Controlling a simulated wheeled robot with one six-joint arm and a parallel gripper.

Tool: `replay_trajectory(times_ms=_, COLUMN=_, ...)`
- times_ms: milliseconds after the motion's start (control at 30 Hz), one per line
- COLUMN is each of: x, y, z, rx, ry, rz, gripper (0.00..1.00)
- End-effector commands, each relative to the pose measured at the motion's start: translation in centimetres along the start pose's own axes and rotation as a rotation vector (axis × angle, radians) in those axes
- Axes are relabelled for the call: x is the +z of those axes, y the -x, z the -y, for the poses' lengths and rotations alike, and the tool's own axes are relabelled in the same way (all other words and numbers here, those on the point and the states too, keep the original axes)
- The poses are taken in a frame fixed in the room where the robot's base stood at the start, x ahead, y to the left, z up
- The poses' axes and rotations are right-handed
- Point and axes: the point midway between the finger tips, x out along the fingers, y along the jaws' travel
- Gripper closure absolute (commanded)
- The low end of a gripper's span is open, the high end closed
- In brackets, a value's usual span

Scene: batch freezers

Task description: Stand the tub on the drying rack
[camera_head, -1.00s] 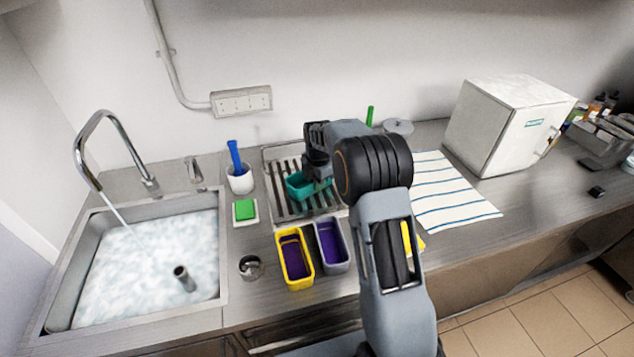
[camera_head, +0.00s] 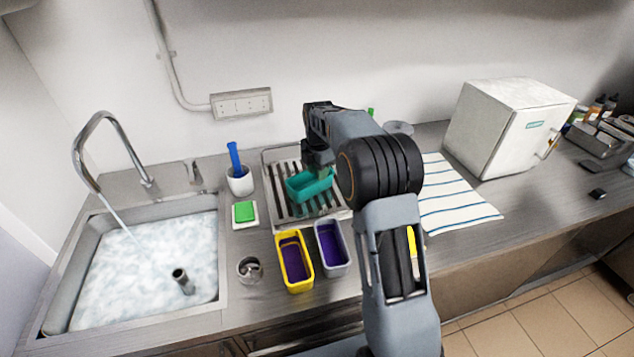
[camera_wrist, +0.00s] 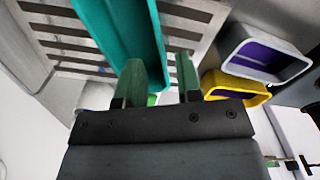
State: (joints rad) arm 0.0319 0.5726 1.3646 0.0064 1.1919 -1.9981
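In the wrist view the tub (camera_wrist: 115,28) is just past my fingertips. My gripper (camera_wrist: 162,72) is open, with a clear gap between its green fingers. One finger overlaps the tub in that view and the other is right of its near wall. In the head view my gripper (camera_head: 321,168) is over the tub's back right side, and my arm hides the rack's right part.
A yellow tub (camera_head: 283,270) and a grey tub (camera_head: 345,262), both purple inside, stand in front of the rack. A green sponge (camera_head: 244,211), a white cup (camera_head: 240,184) and a metal cup (camera_head: 250,270) are left. The filled sink (camera_head: 223,255) is further left; a striped towel (camera_head: 455,205) lies right.

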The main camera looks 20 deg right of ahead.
Motion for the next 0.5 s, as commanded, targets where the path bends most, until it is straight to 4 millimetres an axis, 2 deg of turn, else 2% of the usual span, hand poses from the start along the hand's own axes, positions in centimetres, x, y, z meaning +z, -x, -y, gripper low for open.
replay_trajectory(times_ms=200, x=0.0, y=3.8, z=0.0, rx=0.002, ry=0.0, rz=0.001, gripper=0.68)
replay_trajectory(times_ms=400, x=0.0, y=5.8, z=0.1, rx=0.002, ry=-0.008, rz=0.001, gripper=0.68)
replay_trajectory(times_ms=500, x=-0.5, y=7.1, z=1.0, rx=0.016, ry=-0.082, rz=0.007, gripper=0.68)
